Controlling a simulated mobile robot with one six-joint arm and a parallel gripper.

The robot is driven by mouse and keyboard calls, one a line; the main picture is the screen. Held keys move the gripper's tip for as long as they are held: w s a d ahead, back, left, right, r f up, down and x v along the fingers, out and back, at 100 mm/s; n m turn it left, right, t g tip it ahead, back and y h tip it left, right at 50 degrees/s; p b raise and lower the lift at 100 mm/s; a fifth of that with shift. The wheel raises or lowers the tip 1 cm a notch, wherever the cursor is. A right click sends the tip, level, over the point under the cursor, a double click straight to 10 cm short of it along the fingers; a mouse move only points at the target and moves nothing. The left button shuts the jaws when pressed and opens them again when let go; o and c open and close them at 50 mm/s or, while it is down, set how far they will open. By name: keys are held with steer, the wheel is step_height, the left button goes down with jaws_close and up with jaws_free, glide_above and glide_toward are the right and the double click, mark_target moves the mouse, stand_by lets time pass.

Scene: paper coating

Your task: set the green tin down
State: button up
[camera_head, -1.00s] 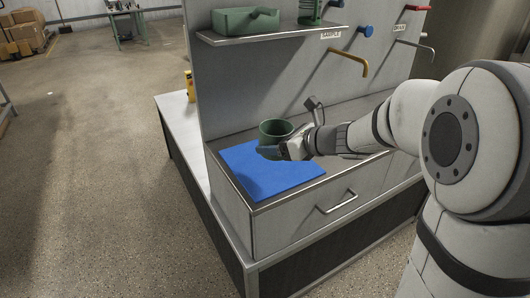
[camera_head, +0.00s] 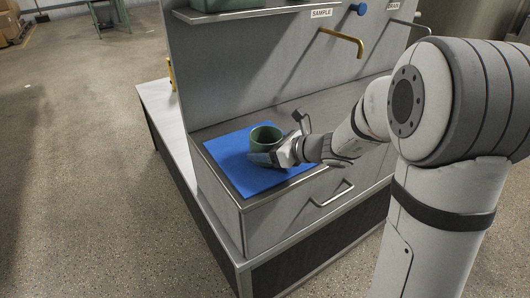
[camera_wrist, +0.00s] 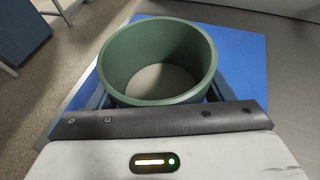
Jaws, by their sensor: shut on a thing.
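The green tin (camera_head: 264,138) is an open, empty round tin, upright over the blue mat (camera_head: 226,152) on the steel counter. It also shows large in the wrist view (camera_wrist: 158,62), with the mat (camera_wrist: 245,60) around and beneath it. My gripper (camera_head: 272,156) is shut on the tin from its near right side. In the wrist view the fingers reach either side of the tin, mostly hidden below its rim. I cannot tell whether the tin's base touches the mat.
A brass tap (camera_head: 343,40) under a SAMPLE label and a blue knob (camera_head: 358,8) stick out from the back panel. A shelf (camera_head: 240,14) hangs above the mat. A drawer handle (camera_head: 333,194) is on the front.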

steer(key=shift+f, duration=0.3)
steer(key=shift+f, duration=0.1)
steer(key=shift+f, duration=0.15)
steer(key=o, duration=1.1)
